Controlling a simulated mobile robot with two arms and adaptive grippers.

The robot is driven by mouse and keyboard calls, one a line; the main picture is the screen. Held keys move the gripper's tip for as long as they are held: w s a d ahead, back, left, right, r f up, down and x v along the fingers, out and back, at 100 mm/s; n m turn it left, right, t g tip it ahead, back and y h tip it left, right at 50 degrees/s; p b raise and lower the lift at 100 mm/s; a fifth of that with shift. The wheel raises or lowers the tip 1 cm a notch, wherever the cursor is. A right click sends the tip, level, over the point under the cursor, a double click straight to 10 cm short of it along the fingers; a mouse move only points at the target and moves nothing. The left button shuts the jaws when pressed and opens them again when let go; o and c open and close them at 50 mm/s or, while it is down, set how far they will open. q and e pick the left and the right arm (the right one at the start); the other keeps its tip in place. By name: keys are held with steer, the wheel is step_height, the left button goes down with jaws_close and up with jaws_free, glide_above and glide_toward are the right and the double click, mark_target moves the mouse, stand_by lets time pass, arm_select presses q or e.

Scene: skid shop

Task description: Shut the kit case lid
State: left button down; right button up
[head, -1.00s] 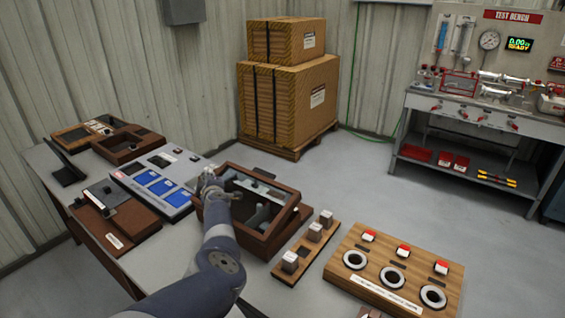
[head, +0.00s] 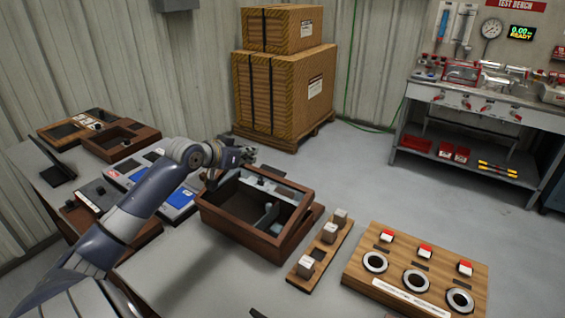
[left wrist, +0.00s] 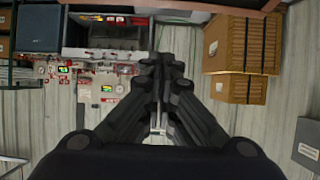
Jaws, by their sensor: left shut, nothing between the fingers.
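The kit case (head: 240,237) is a brown wooden box on the near table, open at the top in the head view. Its dark inside shows grey fittings. A brown slab (head: 312,219) shows along its right side; I cannot tell whether this is the lid. My left gripper (head: 248,155) is shut and empty, just above and beyond the case's far left corner. Its closed fingers (left wrist: 160,72) also show in the left wrist view, where the case is not seen. My right gripper is not in view.
A strip with several grey blocks (head: 325,250) and a wooden board with red switches and rings (head: 415,270) are right of the case. A blue-and-grey panel (head: 178,210) lies left, partly behind my arm. Stacked cartons (head: 285,85) and a test bench (head: 480,105) stand beyond.

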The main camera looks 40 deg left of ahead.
arm_select(q)
steer(key=p, duration=0.2)
glide_above(275, 174)
steer(key=s+a, duration=0.1)
steer(key=s, duration=0.1)
steer(key=f, duration=0.4)
steer(key=shift+w+a+f, duration=0.15)
steer(key=shift+a+f, duration=0.05)
steer(key=f, duration=0.1)
steer(key=w+f+p, duration=0.1)
steer(key=f, duration=0.1)
steer(key=shift+a+f, duration=0.1)
steer(key=shift+f, duration=0.4)
steer(key=w+f+g+b, duration=0.1)
steer(key=f, duration=0.1)
steer(key=w+f+b, duration=0.1)
steer(key=f, duration=0.1)
steer(key=w+f+g+b, duration=0.1)
steer(key=f+b, duration=0.1)
steer(key=shift+a+f+g, duration=0.15)
steer(key=shift+f+g, duration=0.1)
steer(key=shift+g, duration=0.05)
steer(key=shift+w+f+b, duration=0.1)
steer(key=shift+f+b, duration=0.15)
steer(key=shift+b, duration=0.05)
